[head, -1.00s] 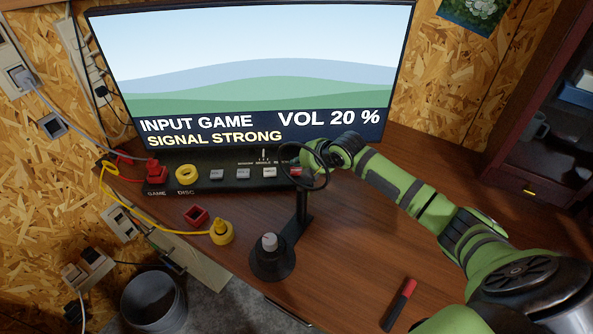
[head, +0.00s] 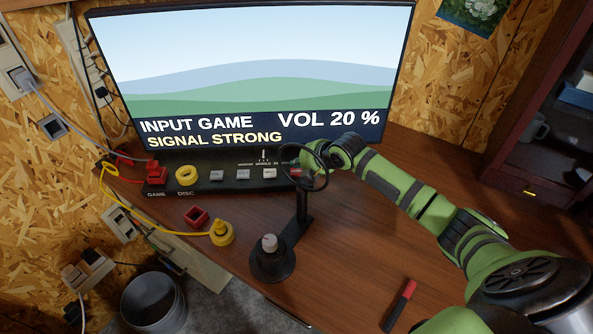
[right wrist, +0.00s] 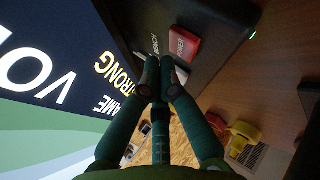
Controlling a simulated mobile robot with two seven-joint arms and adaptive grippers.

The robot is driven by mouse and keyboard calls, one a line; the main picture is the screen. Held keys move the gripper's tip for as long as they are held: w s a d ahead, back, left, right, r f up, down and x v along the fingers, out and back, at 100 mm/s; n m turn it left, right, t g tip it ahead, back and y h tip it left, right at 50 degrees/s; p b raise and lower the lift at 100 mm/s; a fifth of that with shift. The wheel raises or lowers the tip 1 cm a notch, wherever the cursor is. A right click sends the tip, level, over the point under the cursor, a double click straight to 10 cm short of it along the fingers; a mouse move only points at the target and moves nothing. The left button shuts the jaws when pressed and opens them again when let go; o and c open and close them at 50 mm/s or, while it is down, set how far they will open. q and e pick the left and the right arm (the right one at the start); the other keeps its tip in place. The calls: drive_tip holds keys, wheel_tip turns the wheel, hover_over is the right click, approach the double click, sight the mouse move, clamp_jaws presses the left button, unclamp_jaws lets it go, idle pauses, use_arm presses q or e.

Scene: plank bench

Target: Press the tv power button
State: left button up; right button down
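The tv (head: 250,60) is lit and shows hills with the words INPUT GAME, VOL 20 % and SIGNAL STRONG. A dark control strip (head: 203,188) runs below the screen. The red power button (head: 296,171) is at its right end. The button, lettered POWER, also shows in the right wrist view (right wrist: 185,46). My right gripper (right wrist: 161,76) has its fingertips together and empty, a little short of the button in that picture. I cannot tell how high they are above it. In the head view its tips are mostly hidden by the black loop. My left gripper is not in view.
A black loop stand (head: 303,212) with a round knobbed base stands in front of the button. A yellow plug (head: 221,233), a red socket (head: 196,217) and a red-black marker (head: 401,303) lie on the desk.

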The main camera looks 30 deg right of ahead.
sight(298, 172)
drive_tip(key=shift+f, duration=0.1)
drive_tip(key=shift+f, duration=0.35)
drive_tip(key=shift+f+b, duration=0.4)
drive_tip(key=shift+f, duration=0.05)
idle(0.8)
drive_tip(key=shift+r, duration=0.15)
drive_tip(key=shift+r+p, duration=0.75)
drive_tip(key=shift+p, duration=0.1)
wheel_tip(298, 172, up, 5)
drive_tip(key=p, duration=0.4)
drive_tip(key=shift+p, duration=0.3)
